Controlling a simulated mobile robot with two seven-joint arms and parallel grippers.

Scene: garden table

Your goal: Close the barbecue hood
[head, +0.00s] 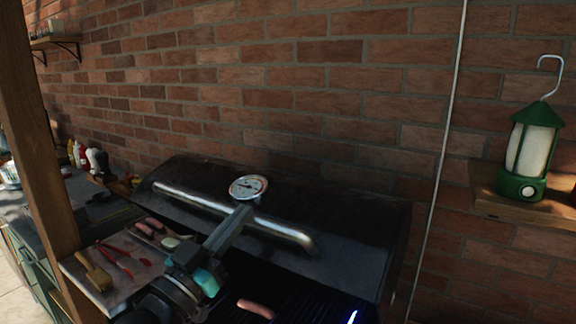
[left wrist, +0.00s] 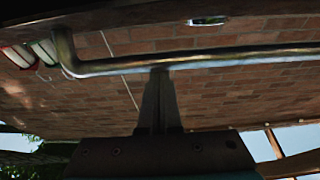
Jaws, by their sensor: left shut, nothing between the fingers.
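The black barbecue hood (head: 345,235) stands against the brick wall, with a long silver handle (head: 285,232) and a round white thermometer (head: 248,187) on its front. The hood is at least partly raised, as the dark grill (head: 290,305) and a sausage (head: 256,308) show below its edge. My left gripper (head: 243,210) is shut and empty, its fingertips at the middle of the handle, just below the thermometer. In the left wrist view the closed fingers (left wrist: 160,75) meet the handle (left wrist: 215,58) in the picture; I cannot tell whether they touch it. My right gripper is not in view.
Bottles (head: 82,155) stand further left. A green lantern (head: 525,155) stands on a wall shelf (head: 530,207) at right.

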